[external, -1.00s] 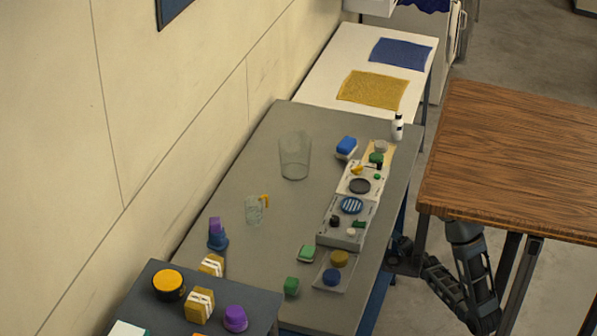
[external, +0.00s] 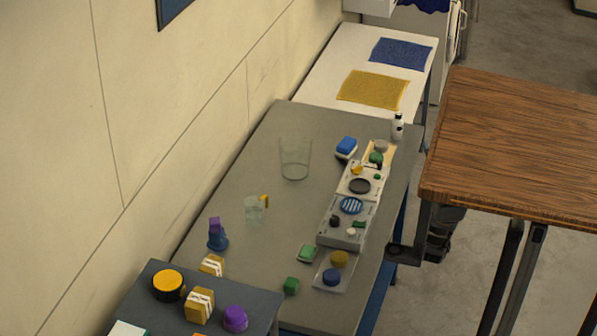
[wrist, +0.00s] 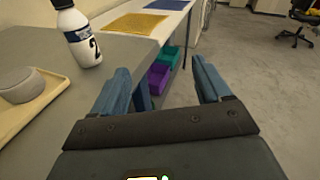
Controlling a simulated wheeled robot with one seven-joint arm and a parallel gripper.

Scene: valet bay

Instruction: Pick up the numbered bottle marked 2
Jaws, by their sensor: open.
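The bottle marked 2 (wrist: 84,42) is white with a dark cap and a dark band, and stands upright on the grey table. In the external view it is the small white bottle (external: 398,128) near the table's far right corner. My gripper (wrist: 163,84) is open and empty in the wrist view, with its blue fingers apart. The bottle is ahead and to the left of the fingers, not between them. In the external view I cannot make out my gripper's fingers.
A tan tray (wrist: 42,98) with a grey round item (wrist: 20,85) is left of my gripper. The grey table (external: 230,180) holds several small items and clear cups. A brown wooden top (external: 520,150) is to the right. Purple and green bins (wrist: 158,78) sit low beyond the fingers.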

